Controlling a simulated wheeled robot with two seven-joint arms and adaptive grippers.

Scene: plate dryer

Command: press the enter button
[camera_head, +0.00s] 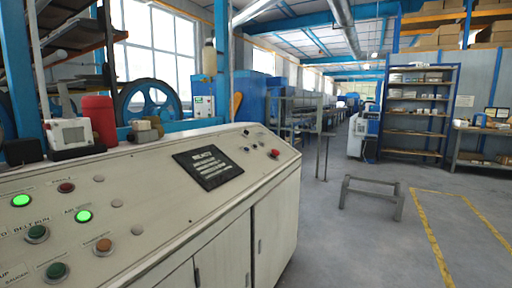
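A cream control console (235,210) fills the lower left, its sloped top facing me. A dark panel (209,167) with light lettering, too small to read fully, is set in its middle. At the left are lit green buttons (84,216), a dark red button (66,188), an orange-brown button (104,246) and unlit green buttons (37,233). A red knob (275,153) is near the right end among small dark controls (247,133). I cannot tell which button is labelled enter. Neither of my grippers is in view.
A red container (100,122) and a white box-shaped device (70,135) stand behind the console's left part. A low metal stand (371,192) is on the floor at right. Shelves (417,112) stand farther back. Grey floor with yellow lines is open at right.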

